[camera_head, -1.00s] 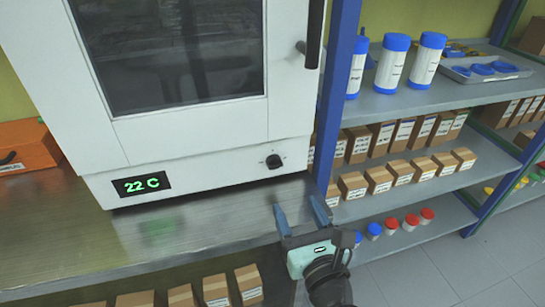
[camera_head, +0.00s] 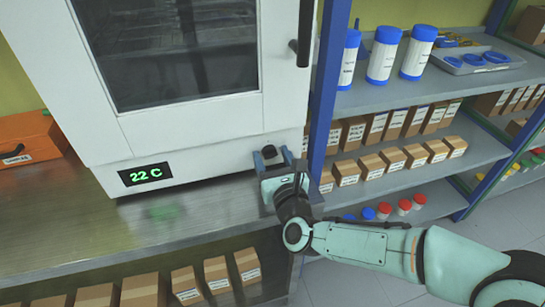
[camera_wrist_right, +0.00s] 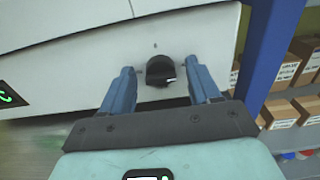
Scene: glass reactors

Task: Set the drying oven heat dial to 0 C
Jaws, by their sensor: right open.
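The white drying oven (camera_head: 205,140) stands on a metal bench, its door closed. Its green display (camera_head: 145,174) reads 22 C. The black heat dial (camera_head: 269,152) is at the lower right of the front panel. In the right wrist view the dial (camera_wrist_right: 160,70) sits between the two blue fingers, with a light mark on its right side. My right gripper (camera_head: 271,158) is open in front of the dial. The wrist view shows the gripper (camera_wrist_right: 162,85) with a gap between each finger and the dial. My left gripper is not in view.
A blue shelf post (camera_head: 326,90) stands close to the right of the oven. Shelves there hold bottles (camera_head: 383,55) and small boxes (camera_head: 375,167). An orange case (camera_head: 28,140) lies left of the oven. The metal bench (camera_head: 170,225) in front of the oven is bare.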

